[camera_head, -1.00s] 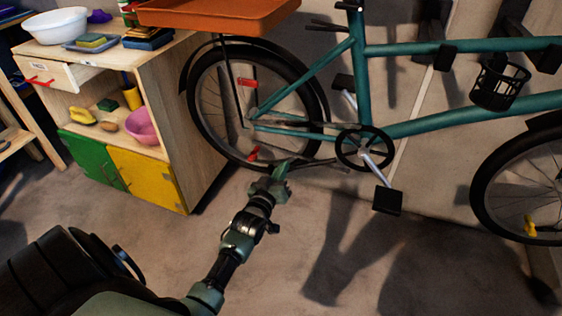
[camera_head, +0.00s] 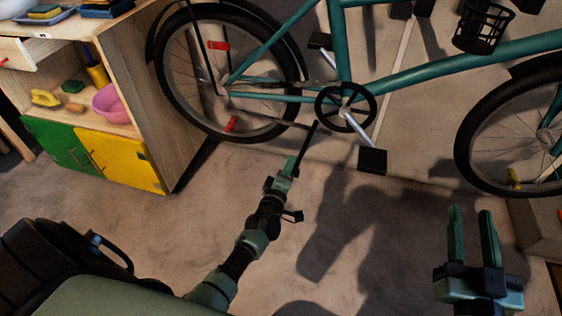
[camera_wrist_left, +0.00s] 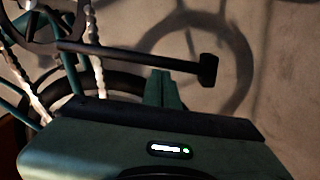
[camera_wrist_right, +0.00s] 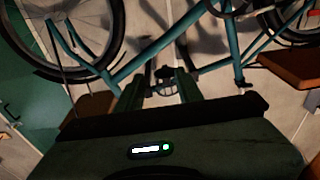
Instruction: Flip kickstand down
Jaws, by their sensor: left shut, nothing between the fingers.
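The teal bicycle (camera_head: 400,88) stands across the upper part of the head view. Its kickstand, a dark thin bar (camera_head: 309,143), slants steeply down and left from below the crank. In the left wrist view the kickstand (camera_wrist_left: 130,56) crosses just beyond the fingertips, its block-shaped foot at the right end. My left gripper (camera_head: 291,163) is shut and empty, its fingertips close beside the bar; I cannot tell whether they touch. My right gripper (camera_head: 472,212) is open and empty at the lower right, well away from the kickstand. Its fingers also show in the right wrist view (camera_wrist_right: 160,88).
A pedal (camera_head: 372,161) hangs just right of the kickstand, below the chainring (camera_head: 346,107). The rear wheel (camera_head: 165,84) is at the left, beside a wooden cabinet (camera_head: 160,70) with green and yellow doors. The front wheel (camera_head: 462,150) is at the right. The floor in front is clear.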

